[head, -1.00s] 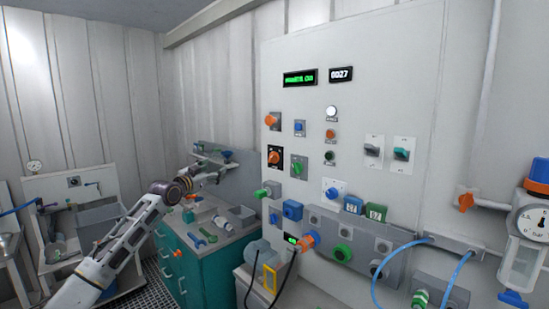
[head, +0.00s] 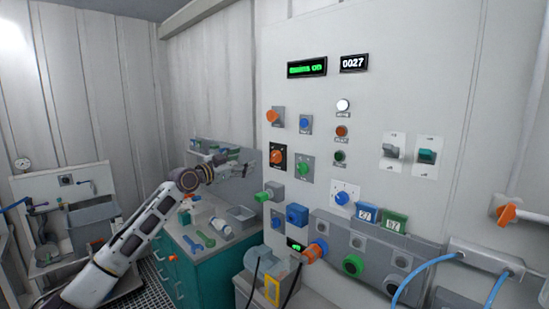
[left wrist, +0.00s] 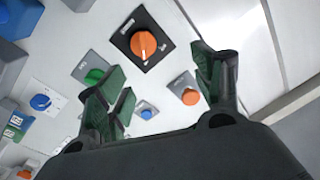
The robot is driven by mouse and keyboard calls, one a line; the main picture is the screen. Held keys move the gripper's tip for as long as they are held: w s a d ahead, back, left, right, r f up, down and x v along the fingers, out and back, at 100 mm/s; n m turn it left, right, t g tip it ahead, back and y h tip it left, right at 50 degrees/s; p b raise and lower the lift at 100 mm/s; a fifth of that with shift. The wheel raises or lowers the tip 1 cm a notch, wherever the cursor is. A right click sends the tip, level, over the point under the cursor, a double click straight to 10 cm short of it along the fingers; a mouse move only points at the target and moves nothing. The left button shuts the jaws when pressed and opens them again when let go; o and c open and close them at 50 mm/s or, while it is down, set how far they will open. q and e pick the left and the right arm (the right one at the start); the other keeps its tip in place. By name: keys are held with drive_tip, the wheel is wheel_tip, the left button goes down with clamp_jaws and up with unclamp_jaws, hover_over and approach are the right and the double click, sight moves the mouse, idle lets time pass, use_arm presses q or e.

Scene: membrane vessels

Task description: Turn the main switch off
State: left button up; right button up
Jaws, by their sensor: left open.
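The main switch appears to be the orange rotary knob on a black square plate (head: 277,158), on the left part of the white panel. It also shows in the left wrist view (left wrist: 143,44), with a white pointer line on its face; the plate's markings are too small to read. My left gripper (head: 252,170) is open and empty, just left of the switch in the head view. In the left wrist view its two dark green-padded fingers (left wrist: 165,78) are spread, with the switch beyond and between them, apart from both. My right gripper is not in view.
Another orange knob (head: 272,116), a blue button (head: 305,123) and a green knob (head: 303,168) surround the switch. A green display (head: 306,68) appears to end in "ON". A teal cabinet (head: 215,275) with tools stands below my left arm. Cables hang at the lower right.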

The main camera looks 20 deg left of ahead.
use_arm(q)
drive_tip(key=d+m, duration=0.1)
drive_tip(key=m, duration=0.1)
drive_tip(key=f+m+g+h, duration=0.1)
drive_tip(key=m, duration=0.1)
drive_tip(key=shift+s+d, duration=0.15)
drive_tip(key=shift+d, duration=0.2)
drive_tip(key=shift+r, duration=0.1)
idle(0.6)
